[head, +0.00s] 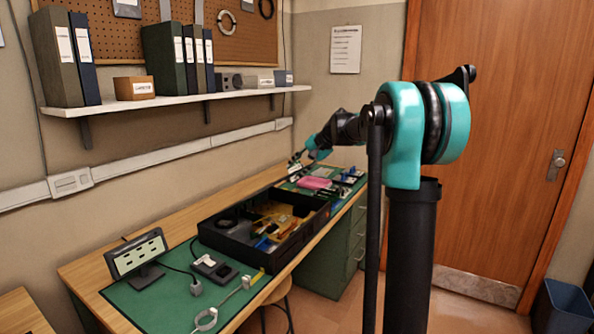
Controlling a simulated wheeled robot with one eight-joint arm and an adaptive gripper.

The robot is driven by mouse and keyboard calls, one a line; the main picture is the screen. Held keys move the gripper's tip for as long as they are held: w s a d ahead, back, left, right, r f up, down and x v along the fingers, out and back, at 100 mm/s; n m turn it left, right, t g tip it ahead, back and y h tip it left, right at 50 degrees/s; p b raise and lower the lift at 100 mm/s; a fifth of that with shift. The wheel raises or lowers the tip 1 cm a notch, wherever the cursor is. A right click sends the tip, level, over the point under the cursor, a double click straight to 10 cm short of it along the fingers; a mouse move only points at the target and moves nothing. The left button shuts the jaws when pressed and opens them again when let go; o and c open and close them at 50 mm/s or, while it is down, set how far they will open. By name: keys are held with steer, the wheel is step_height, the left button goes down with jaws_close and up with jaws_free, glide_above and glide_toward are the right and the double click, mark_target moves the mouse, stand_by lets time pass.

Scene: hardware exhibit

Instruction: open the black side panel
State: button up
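A black open-topped case (222,240) stands on the green mat of the workbench, with assorted parts inside. Its dark front wall shows, but I cannot tell which part is the black side panel or whether it is open. My arm reaches over the far end of the bench. My gripper (295,159) is small in view there, above the bench and beyond the case's far corner. Its fingers are too small to tell open from shut, and I see nothing clearly held. Whether it touches anything is unclear.
A small black display (137,255), a black power block (214,267) and cables lie on the near mat. A pink item (314,183) and small tools crowd the far end. A shelf (180,101) with binders hangs above. A stool (279,293) stands at the bench's front.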

steer(key=shift+s+d, duration=0.1)
stand_by(0.3)
steer(key=v, duration=1.9)
steer(key=shift+s+d, duration=0.4)
steer(key=shift+d, duration=0.05)
stand_by(1.0)
